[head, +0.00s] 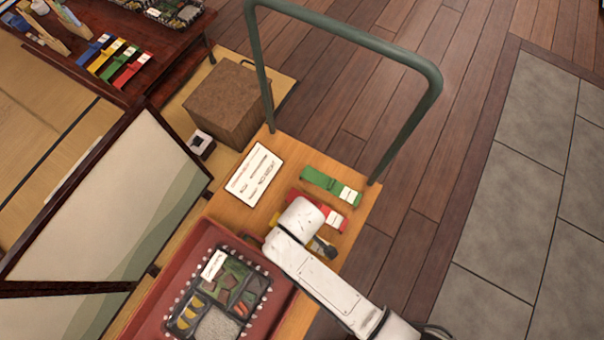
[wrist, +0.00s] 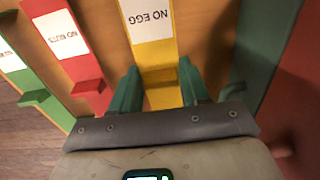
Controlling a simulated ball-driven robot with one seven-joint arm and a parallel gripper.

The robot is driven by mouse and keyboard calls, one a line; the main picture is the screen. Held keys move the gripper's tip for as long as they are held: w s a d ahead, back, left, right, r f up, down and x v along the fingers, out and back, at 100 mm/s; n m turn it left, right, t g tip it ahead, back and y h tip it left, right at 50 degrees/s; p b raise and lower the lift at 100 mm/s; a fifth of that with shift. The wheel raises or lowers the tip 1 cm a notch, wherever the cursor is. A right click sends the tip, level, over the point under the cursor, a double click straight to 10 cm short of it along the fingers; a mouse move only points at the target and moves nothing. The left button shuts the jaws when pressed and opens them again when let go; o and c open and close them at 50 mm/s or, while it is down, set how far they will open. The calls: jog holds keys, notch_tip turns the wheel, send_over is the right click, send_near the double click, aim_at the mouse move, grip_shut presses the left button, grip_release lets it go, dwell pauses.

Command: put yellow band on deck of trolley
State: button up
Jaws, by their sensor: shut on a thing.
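The yellow band (wrist: 157,52), labelled NO EGG, is between the green fingers of my gripper (wrist: 160,82) in the wrist view. My gripper is shut on its near end. The band lies over the wooden deck (head: 292,158) of the trolley; I cannot tell if it fully rests on it.
A white card (head: 255,174) lies on the deck. A red tray (head: 205,238) with a lunch box (head: 222,292) is next to the bands. The trolley's green handle (head: 345,36) rises at the far end. More coloured bands, including another yellow one (head: 106,56), lie on a dark table.

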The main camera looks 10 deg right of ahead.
jog(key=shift+f, duration=0.2)
jog(key=o, duration=1)
jog(key=shift+r, duration=0.1)
notch_tip(320, 180, up, 12)
jog(key=p, duration=0.4)
jog(key=shift+r, duration=0.1)
jog(key=s+d+r+m, duration=0.2)
jog(key=d+r+m, duration=0.1)
jog(key=d, duration=0.5)
jog(key=s+d+r+m, duration=0.3)
jog(key=d+m, duration=0.1)
jog(key=d, duration=0.5)
jog(key=s+d+r+m+t, duration=0.1)
jog(key=s+d+r+m, duration=0.1)
jog(key=d, duration=0.6)
jog(key=shift+s+d+r+m, duration=0.15)
jog(key=shift+s+r+m, duration=0.05)
jog(key=shift+r+m, duration=0.6)
jog(key=shift+f, duration=0.1)
